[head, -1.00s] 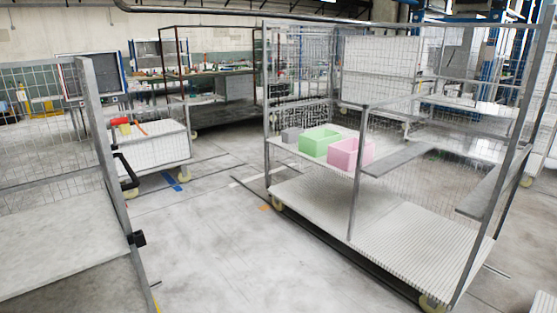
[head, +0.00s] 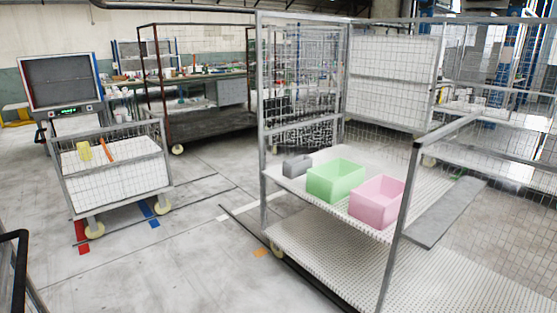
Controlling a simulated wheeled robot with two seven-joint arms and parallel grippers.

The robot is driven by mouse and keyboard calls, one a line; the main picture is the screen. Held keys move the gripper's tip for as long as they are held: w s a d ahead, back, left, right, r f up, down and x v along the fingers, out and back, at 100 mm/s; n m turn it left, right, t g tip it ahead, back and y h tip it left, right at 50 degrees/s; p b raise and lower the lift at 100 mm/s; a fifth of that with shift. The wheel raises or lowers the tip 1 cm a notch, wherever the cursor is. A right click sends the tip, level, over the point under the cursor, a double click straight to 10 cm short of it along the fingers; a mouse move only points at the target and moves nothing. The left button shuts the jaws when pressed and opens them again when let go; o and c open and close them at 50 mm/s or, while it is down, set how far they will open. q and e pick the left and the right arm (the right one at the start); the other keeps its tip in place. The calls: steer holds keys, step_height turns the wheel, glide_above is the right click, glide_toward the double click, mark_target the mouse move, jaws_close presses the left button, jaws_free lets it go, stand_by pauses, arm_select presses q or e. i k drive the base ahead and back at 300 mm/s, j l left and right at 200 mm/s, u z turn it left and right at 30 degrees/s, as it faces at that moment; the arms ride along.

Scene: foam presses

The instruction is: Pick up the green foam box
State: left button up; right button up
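The green foam box (head: 336,181) is an open-topped box on the upper shelf (head: 310,197) of a wire-mesh cart in the head view. It stands between a small grey box (head: 297,166) on its left and a pink foam box (head: 377,203) on its right. Its front and part of its inside are visible. Neither of my grippers shows in the head view.
The mesh cart has upright metal posts (head: 401,233) and a lower ribbed deck (head: 330,262). A white wheeled cart (head: 117,178) stands at the left. A workbench (head: 200,82) is behind. The floor (head: 190,255) between the carts is clear.

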mark_target(331, 182)
steer(key=i+z, duration=0.2)
steer(key=i, duration=0.3)
steer(key=i+j+z, duration=0.25)
steer(key=i, duration=0.3)
steer(key=i+j+z, duration=0.2)
steer(key=i, duration=0.3)
steer(key=i+j+z, duration=0.2)
steer(key=i+j, duration=0.15)
steer(key=i, duration=0.1)
